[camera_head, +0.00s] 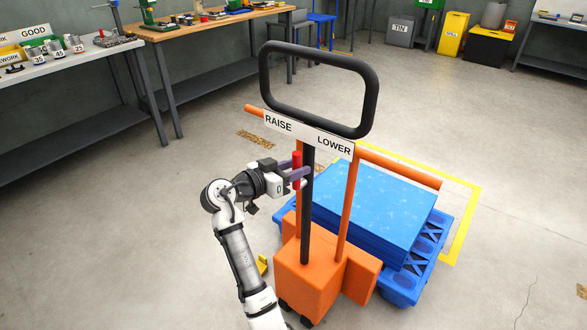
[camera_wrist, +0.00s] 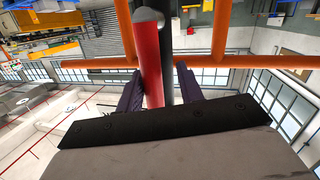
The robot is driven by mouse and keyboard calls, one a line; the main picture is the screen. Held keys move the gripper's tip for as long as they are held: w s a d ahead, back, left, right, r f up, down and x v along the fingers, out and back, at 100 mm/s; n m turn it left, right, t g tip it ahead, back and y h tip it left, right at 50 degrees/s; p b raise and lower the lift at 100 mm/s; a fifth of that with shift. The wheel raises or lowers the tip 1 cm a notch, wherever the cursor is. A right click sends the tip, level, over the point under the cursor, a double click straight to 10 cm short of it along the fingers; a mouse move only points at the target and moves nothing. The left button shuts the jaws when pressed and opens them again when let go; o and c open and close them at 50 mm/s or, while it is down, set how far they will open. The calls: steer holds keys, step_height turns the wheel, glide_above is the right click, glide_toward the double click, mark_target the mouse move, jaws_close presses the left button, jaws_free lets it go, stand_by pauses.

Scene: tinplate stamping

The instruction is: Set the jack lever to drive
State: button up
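The pallet jack has an orange body (camera_head: 312,280), a black loop handle (camera_head: 372,95) and a dark upright post (camera_head: 308,215). The red lever (camera_head: 297,168) stands nearly upright beside the post, below a white sign (camera_head: 306,134) reading RAISE at left and LOWER at right. My gripper (camera_head: 302,176) reaches the lever from the left with purple fingers. In the wrist view the lever (camera_wrist: 149,55) lies between the open fingers (camera_wrist: 158,85), close to the left one. A gap shows on its right, with the dark post behind. Finger contact is unclear.
Blue sheets (camera_head: 375,210) are stacked on a blue pallet (camera_head: 405,285) behind the jack, within a yellow floor outline (camera_head: 465,220). An orange bar (camera_head: 400,168) sticks out to the right. Workbenches (camera_head: 75,65) stand at the back left. The floor at left is mostly clear.

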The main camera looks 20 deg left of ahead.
steer(key=b+v, duration=0.2)
steer(key=v, duration=1.2)
steer(key=shift+w, duration=0.1)
